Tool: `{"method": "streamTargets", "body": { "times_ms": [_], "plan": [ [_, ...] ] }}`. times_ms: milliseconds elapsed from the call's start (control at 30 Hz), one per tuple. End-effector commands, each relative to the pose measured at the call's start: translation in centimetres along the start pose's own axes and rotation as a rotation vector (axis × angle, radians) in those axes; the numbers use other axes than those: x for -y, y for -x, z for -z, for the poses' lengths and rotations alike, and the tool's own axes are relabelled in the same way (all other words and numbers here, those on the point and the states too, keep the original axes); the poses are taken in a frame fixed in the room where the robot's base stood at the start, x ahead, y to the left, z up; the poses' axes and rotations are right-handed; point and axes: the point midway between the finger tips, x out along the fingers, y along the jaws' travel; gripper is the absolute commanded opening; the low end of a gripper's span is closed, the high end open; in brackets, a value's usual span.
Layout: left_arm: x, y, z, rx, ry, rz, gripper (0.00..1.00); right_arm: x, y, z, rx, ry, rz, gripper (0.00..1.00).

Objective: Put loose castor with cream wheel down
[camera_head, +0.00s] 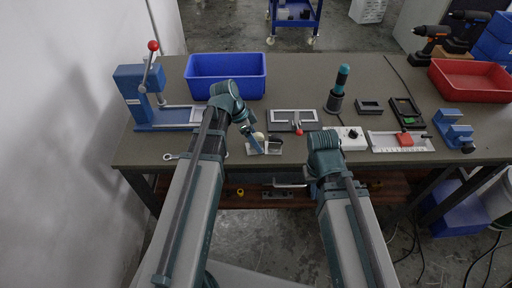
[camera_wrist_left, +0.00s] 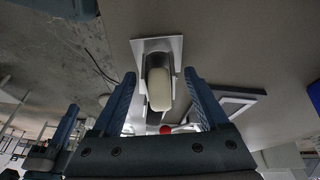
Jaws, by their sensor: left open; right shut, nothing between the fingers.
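The loose castor has a cream wheel (camera_wrist_left: 159,90) and a pale square mounting plate (camera_wrist_left: 146,45). Its wheel (camera_head: 259,136) also shows in the head view, near the front edge of the table. The plate appears to lie flat on the tabletop with the wheel pointing up at the wrist camera. My left gripper (camera_wrist_left: 160,102) is open, with one finger on each side of the wheel and visible gaps between. In the head view my left gripper (camera_head: 252,136) partly covers the castor. My right arm ends at the front table edge; its fingers are hidden.
A blue bin (camera_head: 226,68) and a blue lever press (camera_head: 140,90) stand at the left. A grey frame with a red knob (camera_head: 293,116) lies right of the castor. A white control box (camera_head: 350,137) and a red tray (camera_head: 474,82) are further right. Bare tabletop lies behind the castor.

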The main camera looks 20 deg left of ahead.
Motion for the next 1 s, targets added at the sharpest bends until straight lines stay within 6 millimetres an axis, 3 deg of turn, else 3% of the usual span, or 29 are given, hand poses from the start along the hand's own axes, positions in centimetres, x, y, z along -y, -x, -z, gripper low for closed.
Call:
{"method": "streamTargets", "body": {
  "times_ms": [33,267,700,1000],
  "plan": [
    [0.01,-0.67,-0.09,0.0,-0.001,0.0,0.78,0.06,-0.65,0.04,0.0,0.0,0.0,0.0],
    [-0.02,-0.5,0.03,0.0,0.0,0.001,0.78,0.04,-0.44,0.03,0.0,0.0,0.0,0.0],
    [-0.01,-0.49,0.01,0.0,0.0,0.001,0.0,0.04,-0.44,0.03,0.0,0.0,0.0,0.0],
    [-0.02,-0.48,0.0,0.0,0.001,0.0,0.0,0.04,-0.44,0.03,0.0,0.0,0.0,0.0]
  ]
}}
